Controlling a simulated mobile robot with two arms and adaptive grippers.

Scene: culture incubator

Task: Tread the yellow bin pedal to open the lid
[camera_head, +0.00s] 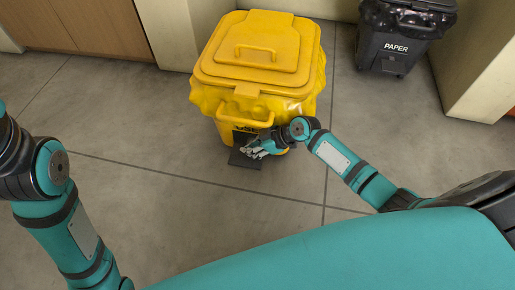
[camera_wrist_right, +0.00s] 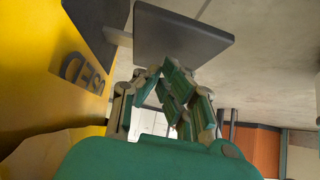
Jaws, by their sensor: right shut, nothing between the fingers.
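The yellow bin (camera_head: 255,45) stands upright on the floor with its lid (camera_head: 262,40) closed. Its dark flat pedal (camera_head: 245,162) sticks out at the bottom front. My right gripper (camera_head: 250,150) is shut and empty, over the pedal in the head view and close to the bin's front. In the right wrist view, the pedal (camera_wrist_right: 182,33) lies just beyond the fingertips of the right gripper (camera_wrist_right: 163,78). I cannot tell whether they touch. The bin's yellow front (camera_wrist_right: 30,60) with dark lettering fills the left there. My left arm shows, but its gripper is out of the picture.
A black bin (camera_head: 397,48) marked PAPER stands at the back right, beside a pale wall block (camera_head: 480,60). Wooden cabinet fronts (camera_head: 85,25) are at the back left. The grey floor (camera_head: 150,140) left of the yellow bin is clear.

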